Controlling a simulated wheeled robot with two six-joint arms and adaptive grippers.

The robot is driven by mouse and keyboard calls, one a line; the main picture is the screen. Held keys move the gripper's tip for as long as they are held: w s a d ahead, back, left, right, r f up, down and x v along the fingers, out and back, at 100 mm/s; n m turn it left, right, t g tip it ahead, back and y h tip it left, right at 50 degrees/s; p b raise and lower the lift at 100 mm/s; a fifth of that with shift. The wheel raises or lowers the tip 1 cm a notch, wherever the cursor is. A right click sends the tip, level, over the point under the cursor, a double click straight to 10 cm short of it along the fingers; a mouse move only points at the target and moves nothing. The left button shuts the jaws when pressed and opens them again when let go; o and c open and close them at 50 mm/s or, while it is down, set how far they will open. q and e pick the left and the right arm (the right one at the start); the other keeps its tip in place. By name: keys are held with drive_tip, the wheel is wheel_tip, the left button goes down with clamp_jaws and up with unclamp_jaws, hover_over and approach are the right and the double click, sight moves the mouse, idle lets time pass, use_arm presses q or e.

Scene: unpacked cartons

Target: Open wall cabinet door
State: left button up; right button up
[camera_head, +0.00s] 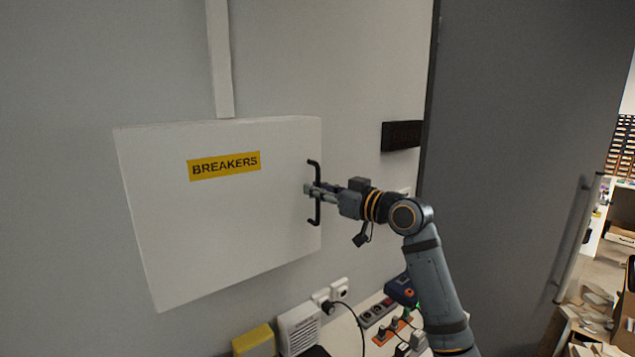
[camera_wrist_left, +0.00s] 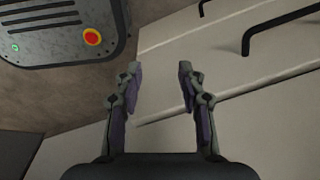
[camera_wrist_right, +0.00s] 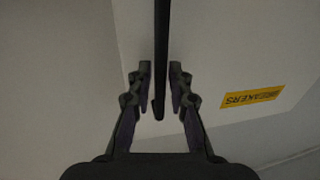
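The white wall cabinet (camera_head: 225,235) hangs on the grey wall and bears a yellow BREAKERS label (camera_head: 224,165). Its door looks shut. A black vertical bar handle (camera_head: 317,212) is near the door's right edge. My right gripper (camera_head: 314,190) is at the middle of the handle. In the right wrist view the handle (camera_wrist_right: 161,35) runs between the two narrowed fingers (camera_wrist_right: 160,75), which lie close against its sides. My left gripper (camera_wrist_left: 159,75) is open and empty, away from the cabinet; it is outside the head view.
A grey door (camera_head: 510,150) with a long handle stands right of the cabinet. Below are wall sockets (camera_head: 330,295), a yellow box (camera_head: 254,340) and power strips (camera_head: 395,330). The left wrist view shows a panel with a red button (camera_wrist_left: 92,37) and black handles (camera_wrist_left: 280,35).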

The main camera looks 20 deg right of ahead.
clamp_jaws()
drive_tip(key=shift+w+a, duration=0.1)
idle(0.5)
